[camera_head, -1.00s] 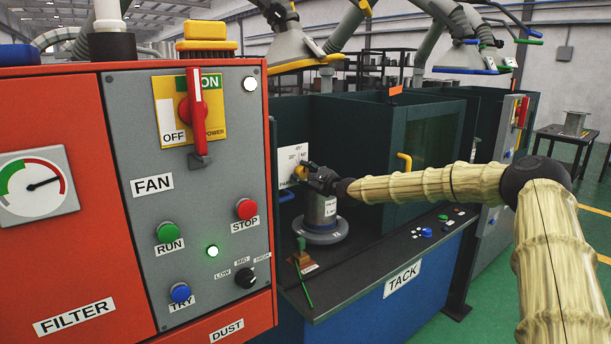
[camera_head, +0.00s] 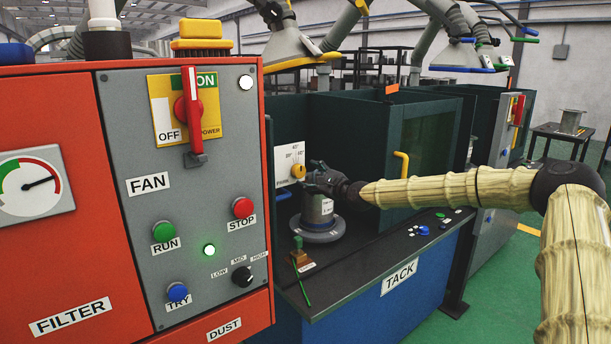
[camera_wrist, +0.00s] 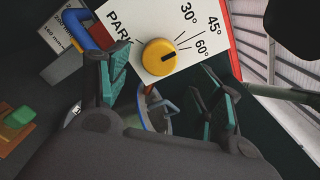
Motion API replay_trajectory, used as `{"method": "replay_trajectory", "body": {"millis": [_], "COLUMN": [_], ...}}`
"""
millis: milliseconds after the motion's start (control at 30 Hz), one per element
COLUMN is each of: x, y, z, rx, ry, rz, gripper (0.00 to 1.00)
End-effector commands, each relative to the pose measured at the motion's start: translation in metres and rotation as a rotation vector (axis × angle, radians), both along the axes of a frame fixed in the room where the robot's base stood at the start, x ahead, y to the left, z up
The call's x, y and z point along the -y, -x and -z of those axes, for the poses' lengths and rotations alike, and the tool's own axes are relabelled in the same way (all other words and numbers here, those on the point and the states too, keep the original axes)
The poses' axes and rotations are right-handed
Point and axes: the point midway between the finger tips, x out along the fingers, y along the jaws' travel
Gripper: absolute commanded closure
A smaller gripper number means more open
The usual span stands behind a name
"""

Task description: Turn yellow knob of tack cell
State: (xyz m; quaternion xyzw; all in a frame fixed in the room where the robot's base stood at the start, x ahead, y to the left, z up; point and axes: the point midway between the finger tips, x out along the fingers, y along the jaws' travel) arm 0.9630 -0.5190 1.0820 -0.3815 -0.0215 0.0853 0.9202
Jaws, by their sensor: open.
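The yellow knob (camera_head: 298,171) sits on a white dial plate (camera_head: 283,158) in the back of the tack cell (camera_head: 345,278). In the wrist view the knob (camera_wrist: 157,62) has a short dark mark on its right side. The plate (camera_wrist: 148,20) reads PARK, 30°, 45° and 60°. My gripper (camera_head: 318,178) is just right of the knob in the head view. In the wrist view its teal fingers are spread (camera_wrist: 172,80), with the knob beyond and between them. They appear clear of it. A grey flanged cylinder (camera_head: 318,212) stands upright below my gripper.
The red filter cabinet (camera_head: 60,255) fills the left side. A brown block with a green lever (camera_head: 298,256) stands at the table's front left. A yellow handle (camera_head: 402,164) is on the cell's right side. The table front has small buttons (camera_head: 425,230).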

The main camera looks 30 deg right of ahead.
Motion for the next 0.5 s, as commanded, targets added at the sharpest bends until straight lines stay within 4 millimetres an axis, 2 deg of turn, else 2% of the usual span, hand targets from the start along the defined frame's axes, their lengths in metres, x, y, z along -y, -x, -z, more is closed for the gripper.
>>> {"method": "replay_trajectory", "body": {"millis": [200, 500], "x": [0.006, 0.011], "y": [0.032, 0.059], "z": [-0.001, -0.001], "rx": [0.001, 0.0], "ry": [-0.004, -0.002], "rz": [0.0, 0.0], "gripper": [0.35, 0.35]}}
